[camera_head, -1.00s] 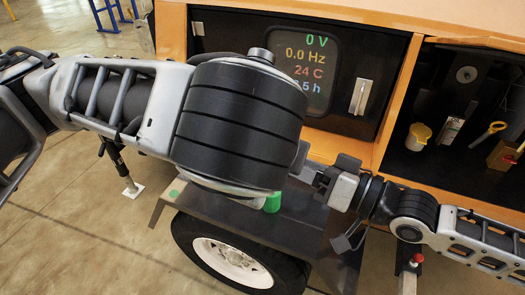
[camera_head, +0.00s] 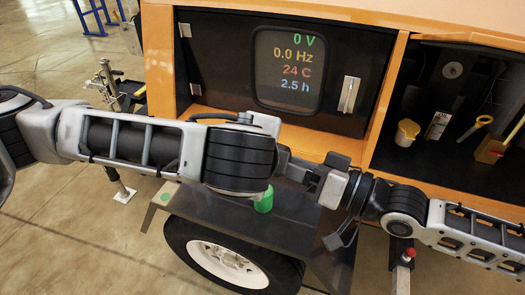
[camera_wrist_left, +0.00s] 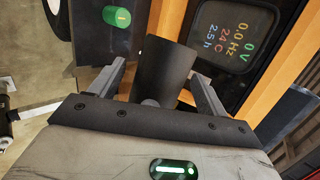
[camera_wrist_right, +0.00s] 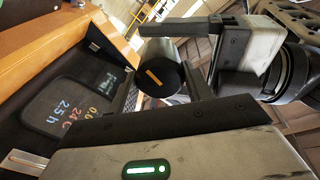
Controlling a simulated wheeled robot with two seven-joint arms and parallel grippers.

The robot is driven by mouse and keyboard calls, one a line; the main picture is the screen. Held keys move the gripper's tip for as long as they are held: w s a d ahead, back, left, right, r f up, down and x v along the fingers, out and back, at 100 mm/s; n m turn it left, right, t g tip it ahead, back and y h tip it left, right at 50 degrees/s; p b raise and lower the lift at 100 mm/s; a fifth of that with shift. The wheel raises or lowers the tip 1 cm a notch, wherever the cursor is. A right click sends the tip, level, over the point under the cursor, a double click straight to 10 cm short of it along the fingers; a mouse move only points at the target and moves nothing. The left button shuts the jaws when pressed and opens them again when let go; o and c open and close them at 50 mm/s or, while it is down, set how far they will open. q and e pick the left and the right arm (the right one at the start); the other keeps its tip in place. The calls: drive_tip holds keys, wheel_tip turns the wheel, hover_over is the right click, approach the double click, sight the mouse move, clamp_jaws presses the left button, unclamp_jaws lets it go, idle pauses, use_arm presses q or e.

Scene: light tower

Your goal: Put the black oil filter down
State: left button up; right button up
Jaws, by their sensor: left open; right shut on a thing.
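The black oil filter (camera_wrist_right: 157,70) is a dark cylinder with an orange bar on its end, in the right wrist view. My right gripper (camera_head: 304,170) is shut on it, above the trailer's dark fender. In the left wrist view the filter (camera_wrist_left: 168,62) lies between the spread fingers of my left gripper (camera_wrist_left: 157,72), which is open. Whether those fingers touch it cannot be told. The left gripper's finger and pale body (camera_wrist_right: 255,45) are close beside the filter in the right wrist view. In the head view my left arm hides the filter and most of the left gripper.
A green cylinder (camera_head: 264,200) stands on the dark fender (camera_head: 215,215), just below the grippers. The display panel (camera_head: 296,70) is behind. The open compartment at right holds a yellow cup (camera_head: 407,132) and a yellow-handled tool (camera_head: 484,120). The fender has bare room beside the green cylinder.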

use_arm(q)
drive_tip(key=shift+w+f, duration=0.15)
use_arm(e)
drive_tip(key=shift+r, duration=0.1)
use_arm(q)
drive_tip(key=c, duration=1.2)
drive_tip(key=shift+c, duration=0.9)
use_arm(e)
drive_tip(key=o, duration=1.3)
drive_tip(key=shift+o, duration=0.3)
drive_tip(key=shift+s, duration=0.1)
